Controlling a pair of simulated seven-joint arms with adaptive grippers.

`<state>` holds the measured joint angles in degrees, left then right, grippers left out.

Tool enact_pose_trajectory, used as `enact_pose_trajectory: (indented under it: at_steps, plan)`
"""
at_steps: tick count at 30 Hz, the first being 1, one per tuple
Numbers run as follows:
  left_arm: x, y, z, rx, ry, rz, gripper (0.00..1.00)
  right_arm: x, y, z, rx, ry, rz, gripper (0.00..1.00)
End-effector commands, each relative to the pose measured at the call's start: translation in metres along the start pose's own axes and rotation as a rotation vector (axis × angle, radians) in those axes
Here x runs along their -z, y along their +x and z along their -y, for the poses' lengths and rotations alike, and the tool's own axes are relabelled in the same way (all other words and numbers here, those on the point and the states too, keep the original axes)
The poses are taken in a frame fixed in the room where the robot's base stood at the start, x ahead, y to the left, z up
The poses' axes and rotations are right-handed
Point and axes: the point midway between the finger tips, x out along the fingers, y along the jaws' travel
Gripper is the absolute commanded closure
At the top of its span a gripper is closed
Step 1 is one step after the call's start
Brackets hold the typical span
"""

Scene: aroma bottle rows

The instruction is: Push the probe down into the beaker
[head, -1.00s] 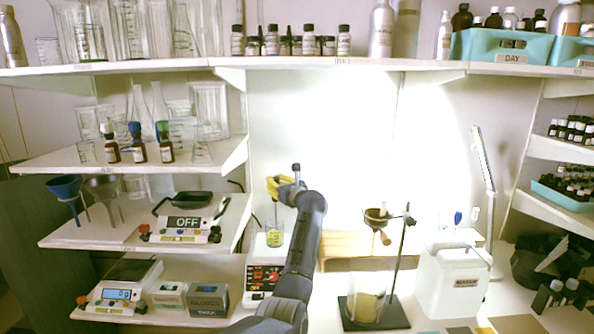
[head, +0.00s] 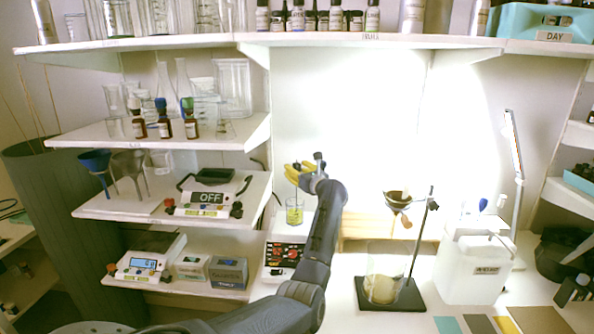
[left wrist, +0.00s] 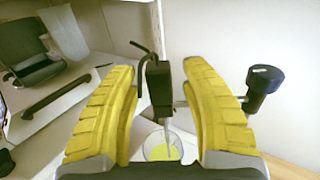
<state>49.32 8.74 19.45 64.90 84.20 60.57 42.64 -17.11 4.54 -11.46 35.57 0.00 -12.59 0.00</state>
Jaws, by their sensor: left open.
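The glass beaker (head: 294,214) holds yellow liquid and stands on the hotplate stirrer (head: 284,250). It also shows in the left wrist view (left wrist: 163,151), below the fingers. The probe (left wrist: 167,122) is a thin rod hanging from a black holder (left wrist: 159,88), its lower part pointing down toward the beaker. I cannot tell how deep its tip is. My left gripper (head: 300,172), with yellow fingers, is open above the beaker. In the left wrist view its fingers stand on either side of the black holder, with a gap on the left. My right gripper is not in view.
A black knob (left wrist: 264,80) on a side rod stands beside the right finger. Shelves with a scale marked OFF (head: 208,197) lie to the left. A funnel stand (head: 390,291) and white canister (head: 473,262) are to the right.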

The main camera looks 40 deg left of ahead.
Motion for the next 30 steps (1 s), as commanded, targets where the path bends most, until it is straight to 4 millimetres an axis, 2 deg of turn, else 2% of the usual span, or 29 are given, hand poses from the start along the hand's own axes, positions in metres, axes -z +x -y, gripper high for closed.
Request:
enact_pose_trajectory:
  at_steps: [7,21,30]
  plan:
    - [0.000,-0.015,0.001,0.002,-0.001,0.001,0.55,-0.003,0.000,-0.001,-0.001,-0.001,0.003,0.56]
    - [0.001,-0.092,0.000,0.001,-0.002,-0.001,0.55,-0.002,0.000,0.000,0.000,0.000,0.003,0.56]
    - [0.001,-0.117,0.000,0.000,0.000,-0.001,0.55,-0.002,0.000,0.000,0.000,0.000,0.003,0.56]
